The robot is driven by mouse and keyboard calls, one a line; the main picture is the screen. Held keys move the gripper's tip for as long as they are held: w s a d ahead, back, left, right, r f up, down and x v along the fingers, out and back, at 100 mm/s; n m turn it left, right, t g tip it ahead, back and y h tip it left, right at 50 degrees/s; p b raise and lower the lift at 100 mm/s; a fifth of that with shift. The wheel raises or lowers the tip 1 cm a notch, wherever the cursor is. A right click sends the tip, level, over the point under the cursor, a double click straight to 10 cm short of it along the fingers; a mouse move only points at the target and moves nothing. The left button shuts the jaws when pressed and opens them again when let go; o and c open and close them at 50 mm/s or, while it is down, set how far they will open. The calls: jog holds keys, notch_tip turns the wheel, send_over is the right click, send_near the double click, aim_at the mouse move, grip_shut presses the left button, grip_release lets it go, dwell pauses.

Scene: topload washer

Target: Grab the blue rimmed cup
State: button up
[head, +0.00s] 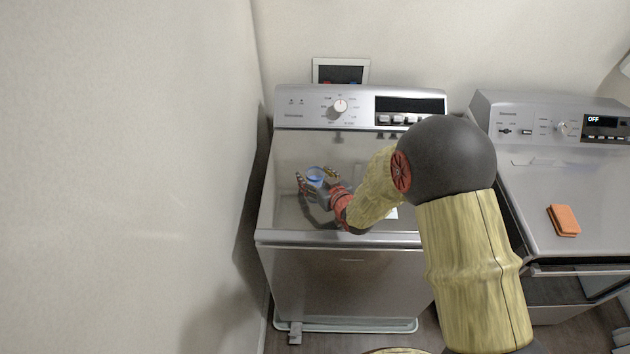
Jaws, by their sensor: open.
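The blue rimmed cup (315,175) stands on the lid of the left washer (280,218). Only its upper part with the blue rim shows clearly. My gripper (316,177) is at the cup, with its fingers spread open on either side of it. I cannot tell whether a finger touches the cup. The lower part of the cup is partly hidden by the gripper.
A control panel with a knob (340,106) rises behind the lid. A second machine (530,185) stands to the right with an orange sponge-like block (564,220) on top. A wall (130,180) is close on the left. My arm crosses the washer's right side.

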jog(key=shift+c, duration=0.7)
jog(key=c, duration=1.1)
